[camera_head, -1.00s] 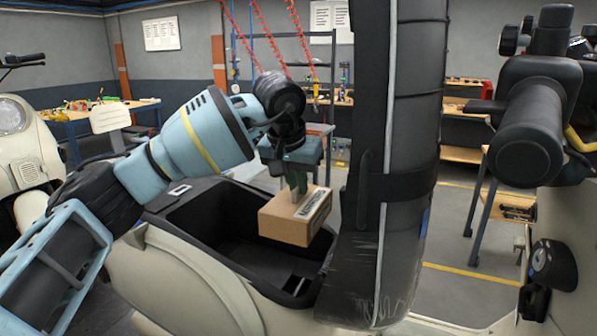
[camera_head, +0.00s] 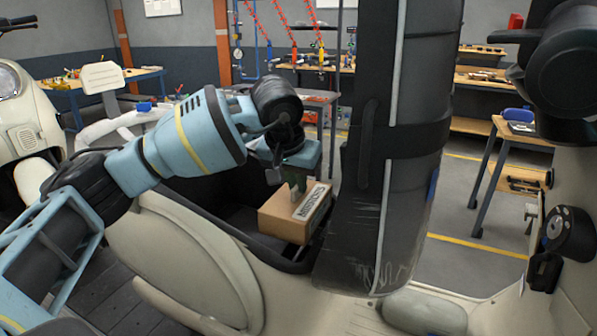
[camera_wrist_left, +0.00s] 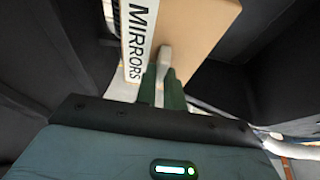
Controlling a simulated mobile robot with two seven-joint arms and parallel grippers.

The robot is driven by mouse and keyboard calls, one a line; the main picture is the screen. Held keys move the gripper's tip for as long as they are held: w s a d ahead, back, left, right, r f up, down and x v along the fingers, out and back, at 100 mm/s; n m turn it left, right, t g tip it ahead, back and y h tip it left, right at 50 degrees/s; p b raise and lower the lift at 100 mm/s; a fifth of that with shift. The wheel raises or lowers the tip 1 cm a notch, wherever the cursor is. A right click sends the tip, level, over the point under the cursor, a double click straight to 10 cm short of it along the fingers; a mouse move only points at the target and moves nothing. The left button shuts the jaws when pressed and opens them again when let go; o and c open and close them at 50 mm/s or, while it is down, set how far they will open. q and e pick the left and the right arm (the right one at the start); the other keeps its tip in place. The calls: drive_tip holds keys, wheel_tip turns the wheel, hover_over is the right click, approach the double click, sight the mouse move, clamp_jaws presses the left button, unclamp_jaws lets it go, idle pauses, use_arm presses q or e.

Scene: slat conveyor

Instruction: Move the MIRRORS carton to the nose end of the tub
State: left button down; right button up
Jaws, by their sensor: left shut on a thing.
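My right gripper is not in view.
The tall black seat (camera_head: 405,150) stands upright close to the right of the carton. The cream scooter body (camera_head: 185,265) surrounds the tub. The tub's left part looks dark and empty. Workbenches (camera_head: 500,150) stand farther back.

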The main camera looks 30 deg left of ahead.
use_arm(q)
drive_tip(key=shift+f+b, duration=0.9)
drive_tip(key=shift+f, duration=2.85)
drive_tip(key=shift+f+b, duration=0.3)
drive_tip(key=shift+f, duration=0.6)
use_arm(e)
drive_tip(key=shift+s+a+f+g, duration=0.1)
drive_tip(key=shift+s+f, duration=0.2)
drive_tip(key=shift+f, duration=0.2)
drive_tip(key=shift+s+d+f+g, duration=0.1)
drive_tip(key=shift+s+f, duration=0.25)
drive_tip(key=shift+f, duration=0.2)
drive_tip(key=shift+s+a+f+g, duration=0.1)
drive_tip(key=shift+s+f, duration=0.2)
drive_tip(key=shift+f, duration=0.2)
use_arm(q)
drive_tip(key=shift+f, duration=0.6)
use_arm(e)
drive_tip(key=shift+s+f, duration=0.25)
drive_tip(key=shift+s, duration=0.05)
use_arm(q)
drive_tip(key=c, duration=1.4)
unclamp_jaws()
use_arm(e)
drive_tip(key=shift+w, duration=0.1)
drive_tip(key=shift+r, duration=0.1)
